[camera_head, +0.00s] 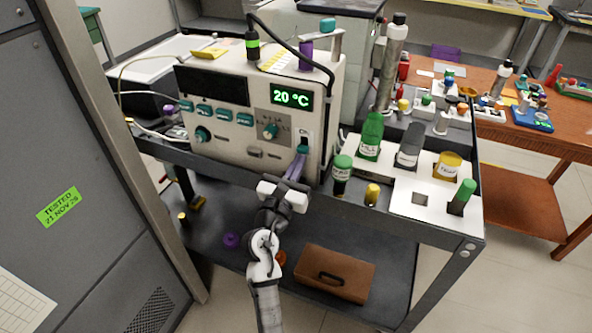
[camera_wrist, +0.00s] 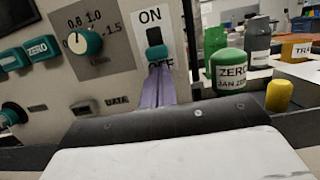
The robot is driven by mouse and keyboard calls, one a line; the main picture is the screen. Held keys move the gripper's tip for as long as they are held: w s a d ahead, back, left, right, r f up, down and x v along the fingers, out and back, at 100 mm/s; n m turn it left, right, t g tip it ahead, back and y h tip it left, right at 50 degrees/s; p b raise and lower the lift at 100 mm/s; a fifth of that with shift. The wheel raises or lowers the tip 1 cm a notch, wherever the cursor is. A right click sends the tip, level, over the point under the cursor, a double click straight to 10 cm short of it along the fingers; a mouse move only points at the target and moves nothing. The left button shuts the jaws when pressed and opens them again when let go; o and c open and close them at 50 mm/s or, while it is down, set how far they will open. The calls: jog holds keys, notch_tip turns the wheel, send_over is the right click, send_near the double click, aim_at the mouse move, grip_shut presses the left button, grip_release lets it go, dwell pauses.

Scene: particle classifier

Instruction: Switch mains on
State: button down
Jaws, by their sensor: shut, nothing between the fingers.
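The mains switch (camera_wrist: 155,38) is a teal and dark lever on a white plate, with ON printed above it and OFF below. It also shows at the lower right of the instrument's front in the head view (camera_head: 303,149). My gripper (camera_wrist: 157,78) has two purple fingers that are shut and empty. In the head view my gripper (camera_head: 297,165) is just below the switch. The fingertips are close under the lever and cover part of the OFF label; I cannot tell whether they touch it.
The cream instrument (camera_head: 225,118) has a lit display (camera_head: 291,97) reading 20 °C, and a teal dial (camera_wrist: 84,41) left of the switch. A green-capped ZERO bottle (camera_wrist: 228,79) and a yellow-capped vial (camera_wrist: 279,95) stand right of my fingers. A grey cabinet (camera_head: 60,130) stands left.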

aim_at(300, 150)
jog(key=shift+r, duration=0.2)
notch_tip(300, 150, up, 3)
jog(key=p, duration=0.3)
jog(key=shift+f+p, duration=0.1)
jog(key=shift+p, duration=0.2)
jog(key=shift+f, duration=0.1)
